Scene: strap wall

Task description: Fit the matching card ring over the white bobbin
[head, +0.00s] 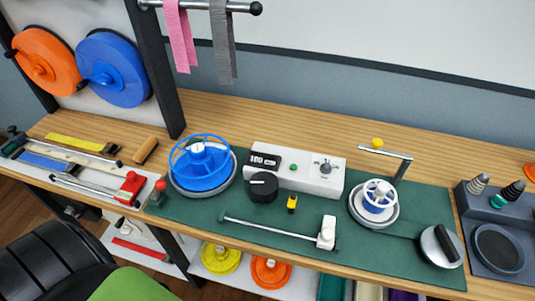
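A white spoked bobbin (380,188) with a blue band below its rim sits on a round grey base on the right part of the green mat. A larger blue open-spoked reel (201,170) with a white hub sits on another round base at the mat's left. No card ring can be made out for certain. Striped or ridged cones, one grey (478,184) and one black (513,191), with a teal piece (498,201) between them, stand in a dark tray at the far right. Neither gripper is in view.
A white control box (310,175) with a display stands between the reels. A crank arm (385,152) rises behind the bobbin. A long metal rod with a white block (327,232) lies in front. A round black-handled weight (440,245) is at the mat's right. Rulers (82,144) lie left.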

